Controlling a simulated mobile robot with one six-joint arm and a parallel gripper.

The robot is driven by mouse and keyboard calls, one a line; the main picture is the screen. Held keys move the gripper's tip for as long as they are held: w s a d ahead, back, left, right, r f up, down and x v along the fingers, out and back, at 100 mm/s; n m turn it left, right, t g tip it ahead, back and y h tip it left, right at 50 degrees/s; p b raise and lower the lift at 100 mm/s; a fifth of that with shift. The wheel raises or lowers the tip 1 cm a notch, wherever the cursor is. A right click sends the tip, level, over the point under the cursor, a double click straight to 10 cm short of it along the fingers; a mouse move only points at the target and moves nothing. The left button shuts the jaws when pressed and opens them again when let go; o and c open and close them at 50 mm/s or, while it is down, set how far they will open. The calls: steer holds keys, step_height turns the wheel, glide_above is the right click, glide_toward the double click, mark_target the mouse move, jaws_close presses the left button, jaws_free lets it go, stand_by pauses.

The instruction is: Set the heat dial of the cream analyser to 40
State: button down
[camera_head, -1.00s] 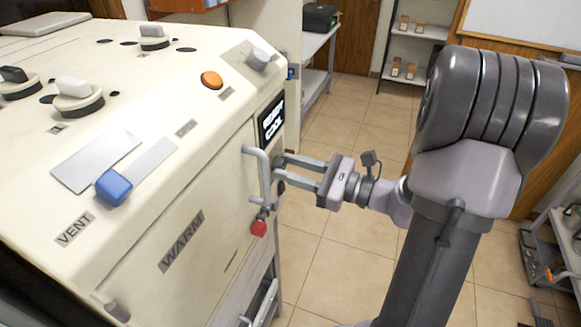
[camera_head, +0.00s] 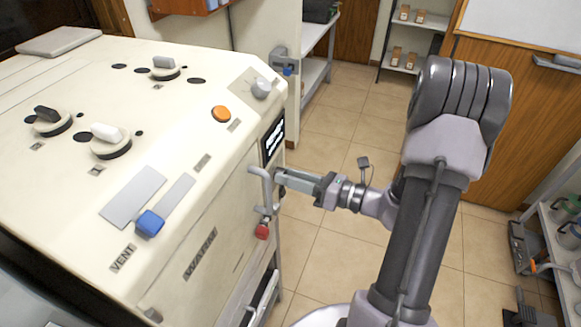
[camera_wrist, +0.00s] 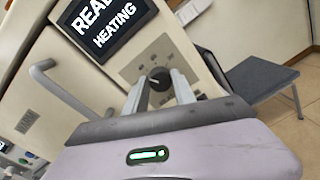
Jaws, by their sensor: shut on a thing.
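The cream analyser (camera_head: 215,245) fills the left of the head view. Its heat dial, a dark round knob (camera_wrist: 160,78) on a grey plate, shows in the wrist view just below the screen. My gripper (camera_wrist: 160,86) is shut on this dial, one finger on each side of it. In the head view my gripper (camera_head: 279,180) reaches the analyser's right face beside the grey handle, and the dial is hidden. The lit screen (camera_wrist: 98,25) shows "READ", cut off, and "HEATING". The numbers around the dial are too small to read.
A grey bar handle (camera_head: 262,185) and a red knob (camera_head: 262,231) stick out near my gripper. The top carries several knobs, an orange button (camera_head: 221,114) and a blue slider (camera_head: 150,223). Tiled floor (camera_head: 335,250) lies open beyond the gripper.

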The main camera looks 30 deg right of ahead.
steer(key=shift+m+p, duration=0.6)
steer(key=shift+f, duration=0.1)
steer(key=c, duration=1)
jaws_free()
steer(key=shift+c, duration=0.2)
steer(key=p+v, duration=0.3)
steer(key=v, duration=1.4)
steer(key=shift+s, duration=0.25)
